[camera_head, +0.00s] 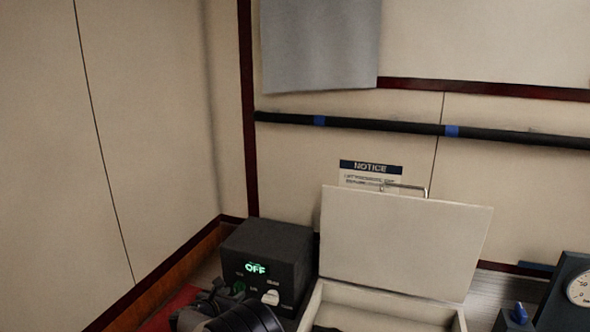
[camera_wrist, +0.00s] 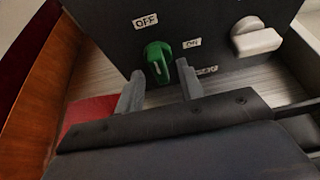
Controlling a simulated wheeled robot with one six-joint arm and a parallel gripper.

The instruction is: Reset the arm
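My gripper (camera_wrist: 160,72) is open in the wrist view, with its two grey fingers apart. A green knob (camera_wrist: 156,58) on the dark box shows between and just beyond the fingertips. I cannot tell whether the right finger touches it. The knob stands near upright, between an OFF label (camera_wrist: 146,20) and an ON label (camera_wrist: 192,43). In the head view, my arm's dark end is at the bottom, in front of the dark box (camera_head: 290,243). The box's display (camera_head: 257,268) reads OFF in green. The green knob (camera_head: 239,287) is partly hidden there.
A white switch (camera_wrist: 256,40) sits right of the knob. An open white-lidded box (camera_head: 400,240) stands right of the dark box. A gauge (camera_head: 579,289) and a blue knob (camera_head: 519,314) are at far right. A red patch (camera_wrist: 88,112) and wooden edge (camera_wrist: 45,95) lie left.

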